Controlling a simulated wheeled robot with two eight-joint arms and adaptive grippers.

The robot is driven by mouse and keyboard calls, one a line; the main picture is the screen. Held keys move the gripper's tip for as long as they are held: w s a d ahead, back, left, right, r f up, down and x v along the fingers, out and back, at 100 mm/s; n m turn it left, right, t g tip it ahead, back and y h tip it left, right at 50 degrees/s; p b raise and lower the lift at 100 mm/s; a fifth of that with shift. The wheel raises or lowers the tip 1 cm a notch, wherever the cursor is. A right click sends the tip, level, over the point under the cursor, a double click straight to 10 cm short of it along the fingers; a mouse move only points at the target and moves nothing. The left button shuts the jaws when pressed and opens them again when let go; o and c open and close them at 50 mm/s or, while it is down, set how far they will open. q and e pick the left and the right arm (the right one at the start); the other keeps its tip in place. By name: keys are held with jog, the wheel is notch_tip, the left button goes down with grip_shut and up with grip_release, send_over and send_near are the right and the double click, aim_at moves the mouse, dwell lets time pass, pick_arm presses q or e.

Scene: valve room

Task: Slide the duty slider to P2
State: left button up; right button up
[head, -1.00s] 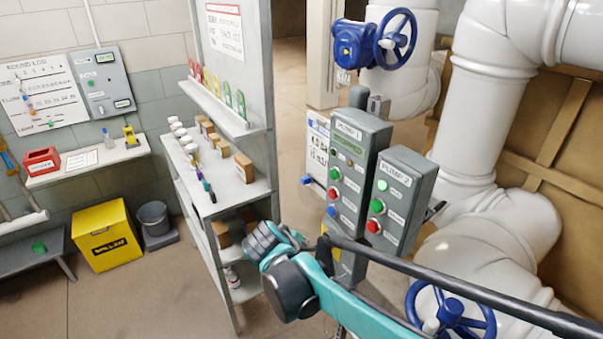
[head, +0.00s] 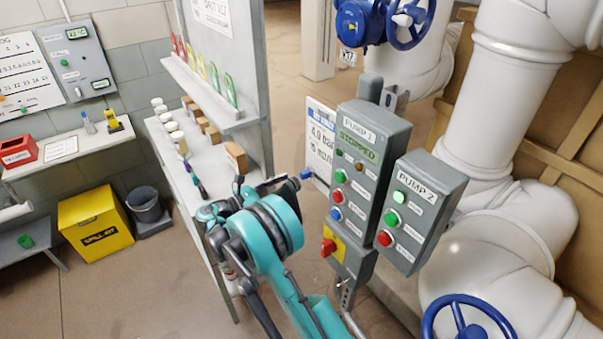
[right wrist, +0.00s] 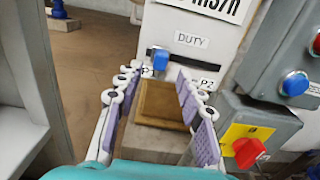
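The duty slider is a blue knob (right wrist: 158,60) on a white panel (right wrist: 185,22) under a DUTY label (right wrist: 190,40) in the right wrist view. It sits at the left end of its track, by a partly hidden label. A P2 label (right wrist: 208,82) is at the right end, partly behind a finger. The knob also shows in the head view (head: 306,174) at the panel's left edge. My right gripper (right wrist: 156,88) is open and empty, its fingertips apart just in front of and below the knob. My left gripper is not in view.
A red switch (right wrist: 248,152) on a yellow plate is close to the right finger. The grey pump 1 box (head: 368,150) and pump 2 box (head: 420,212) stand right of the panel. A shelf unit (head: 205,190) is left of my right arm.

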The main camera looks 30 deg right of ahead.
aim_at(301, 176)
jog(key=d, duration=0.4)
jog(key=d+b, duration=0.1)
jog(key=d, duration=0.1)
jog(key=shift+w+d, duration=0.25)
jog(key=shift+d, duration=0.15)
grip_shut()
